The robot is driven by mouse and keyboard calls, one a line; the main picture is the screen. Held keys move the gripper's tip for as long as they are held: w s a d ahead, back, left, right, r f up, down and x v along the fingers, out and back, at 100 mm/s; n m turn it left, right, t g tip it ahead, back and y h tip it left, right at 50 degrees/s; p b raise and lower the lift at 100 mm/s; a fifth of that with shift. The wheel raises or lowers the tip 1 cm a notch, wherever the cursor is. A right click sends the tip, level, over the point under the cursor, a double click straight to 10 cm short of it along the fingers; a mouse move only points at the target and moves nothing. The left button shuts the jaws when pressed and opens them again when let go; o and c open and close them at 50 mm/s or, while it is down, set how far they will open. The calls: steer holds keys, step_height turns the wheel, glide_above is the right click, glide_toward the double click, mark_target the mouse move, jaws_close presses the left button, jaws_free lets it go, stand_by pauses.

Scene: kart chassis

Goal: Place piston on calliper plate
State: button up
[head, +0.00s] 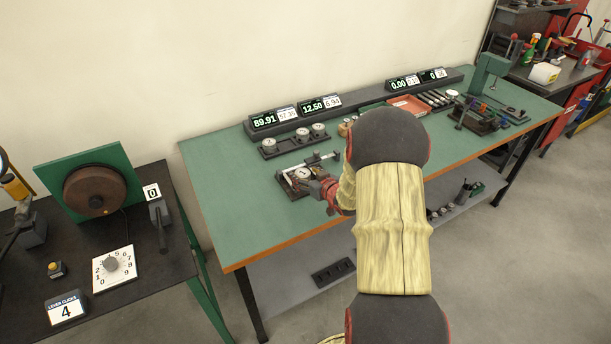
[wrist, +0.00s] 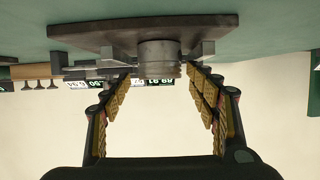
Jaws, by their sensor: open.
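The calliper plate (head: 287,186) is a dark plate near the front of the green bench, with a silver calliper bar (head: 316,162) along its far side. A round silver piston (head: 302,173) stands on it. In the wrist view, which is upside down, the ridged piston (wrist: 159,57) rests against the dark plate (wrist: 90,37), between calliper jaws. My gripper (head: 326,189) is just in front of the plate. Its fingers (wrist: 160,73) are open, with the tips to either side of the piston. I cannot tell whether they touch it.
A dark rack (head: 292,145) with several round silver parts stands behind the plate. Displays (head: 265,121) sit on a raised ledge along the wall. A red tray (head: 408,104) and tools lie farther right. The bench's left end is clear.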

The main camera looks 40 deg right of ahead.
steer(key=shift+s+r, duration=0.2)
steer(key=p+v, duration=0.3)
steer(key=v, duration=0.8)
steer(key=a+r+g+h, duration=0.1)
steer(key=a+r+g, duration=0.3)
steer(key=a+r, duration=0.95)
steer(key=s+a+r+n+g+y, duration=0.1)
steer(key=s+a+r+y, duration=0.1)
steer(key=s+a, duration=0.7)
steer(key=s+a+r+n+g+y, duration=0.1)
steer(key=s+a+r, duration=0.3)
steer(key=s+a, duration=0.5)
steer(key=a+g+y, duration=0.1)
steer(key=a, duration=0.2)
steer(key=shift+s+r+n+g, duration=0.2)
steer(key=shift+s+n+g, duration=0.1)
steer(key=shift+s+n, duration=0.1)
